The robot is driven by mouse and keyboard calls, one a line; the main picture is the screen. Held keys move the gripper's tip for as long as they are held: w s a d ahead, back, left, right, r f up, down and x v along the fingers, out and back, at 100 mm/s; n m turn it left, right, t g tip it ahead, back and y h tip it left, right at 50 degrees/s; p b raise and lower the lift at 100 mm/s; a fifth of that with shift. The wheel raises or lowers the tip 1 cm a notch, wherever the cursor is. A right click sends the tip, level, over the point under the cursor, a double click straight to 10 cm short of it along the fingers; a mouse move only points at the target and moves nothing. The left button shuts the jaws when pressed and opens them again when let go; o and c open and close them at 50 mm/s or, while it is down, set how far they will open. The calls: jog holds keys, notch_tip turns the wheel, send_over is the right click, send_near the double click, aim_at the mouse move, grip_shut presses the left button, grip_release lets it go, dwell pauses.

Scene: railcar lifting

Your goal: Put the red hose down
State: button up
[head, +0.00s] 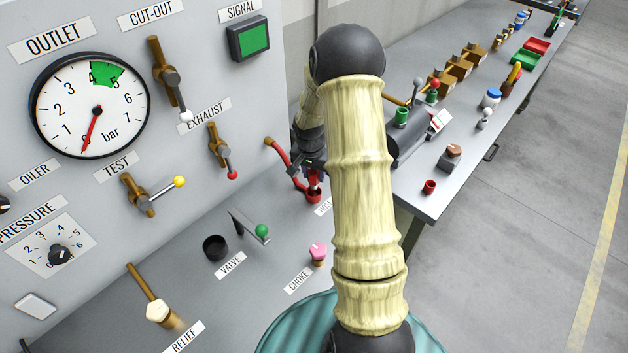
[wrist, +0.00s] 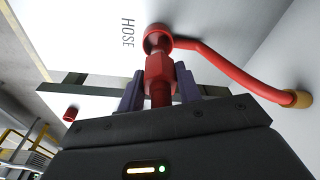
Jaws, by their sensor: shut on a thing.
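The red hose (head: 283,168) runs from a brass fitting on the panel wall down to a red coupling beside the partly hidden HOSE label. It also shows in the wrist view (wrist: 225,68), curving from the brass fitting to a round red end piece at the label. My gripper (wrist: 159,90) is shut on the red hexagonal coupling (wrist: 159,69), one finger on each side. In the head view my gripper (head: 309,168) is at the coupling, partly hidden by my arm. The coupling's end is at or just over the panel shelf; I cannot tell whether it is seated.
The valve lever (head: 262,231), a black cup (head: 215,247) and the pink choke knob (head: 318,252) stand near the hose on the sloping panel. A workbench (head: 415,200) with a red cup (head: 429,187) and other parts is on the right. Open floor lies beyond it.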

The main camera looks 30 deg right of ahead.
aim_at(314, 181)
jog(key=shift+f+p, duration=0.35)
jog(key=shift+f, duration=1.4)
jog(key=o, duration=1.1)
jog(key=shift+f, duration=0.1)
jog(key=shift+c, duration=0.2)
notch_tip(314, 181, up, 12)
jog(key=s+a+b, duration=0.1)
jog(key=b, duration=0.1)
jog(key=shift+a, duration=0.2)
jog(key=shift+s, duration=0.1)
